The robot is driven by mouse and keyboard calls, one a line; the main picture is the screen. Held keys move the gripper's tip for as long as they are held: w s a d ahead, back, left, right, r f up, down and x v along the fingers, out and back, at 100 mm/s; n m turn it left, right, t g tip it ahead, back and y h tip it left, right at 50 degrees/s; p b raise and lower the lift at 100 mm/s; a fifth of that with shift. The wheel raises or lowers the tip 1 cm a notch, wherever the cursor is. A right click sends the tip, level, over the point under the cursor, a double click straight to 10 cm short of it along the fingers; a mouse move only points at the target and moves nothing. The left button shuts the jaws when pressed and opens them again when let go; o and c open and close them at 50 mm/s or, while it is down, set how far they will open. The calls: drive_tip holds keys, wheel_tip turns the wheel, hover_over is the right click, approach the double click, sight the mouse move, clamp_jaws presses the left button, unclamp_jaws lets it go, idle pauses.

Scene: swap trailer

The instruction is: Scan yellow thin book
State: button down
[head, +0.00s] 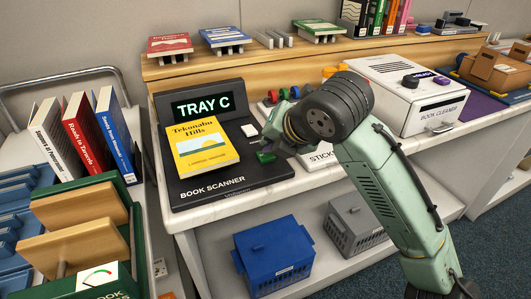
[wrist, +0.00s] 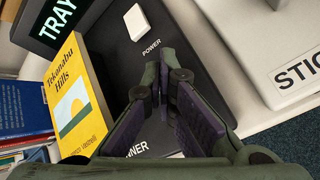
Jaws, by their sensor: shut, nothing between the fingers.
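The yellow thin book (head: 203,146), titled "Tekonahu Hills", lies cover up on the black book scanner (head: 228,184). The scanner's screen (head: 203,105) reads "TRAY C" in green. In the wrist view the book (wrist: 75,92) is left of my gripper (wrist: 164,95). My gripper (head: 265,157) is shut and empty, over the right side of the scanner, apart from the book. A white power button (wrist: 137,22) is on the scanner beyond the fingertips.
A white sticker box (head: 318,157) is partly hidden behind my arm. The book cleaner (head: 408,95) stands to the right. Upright books (head: 88,137) and blue racks are at the left. Blue (head: 275,255) and grey (head: 355,223) crates sit on the lower shelf.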

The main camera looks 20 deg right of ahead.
idle(0.4)
drive_tip(key=shift+r+p, duration=0.6)
drive_tip(key=shift+r, duration=0.25)
drive_tip(key=shift+r+p, duration=1.8)
drive_tip(key=shift+r, duration=0.7)
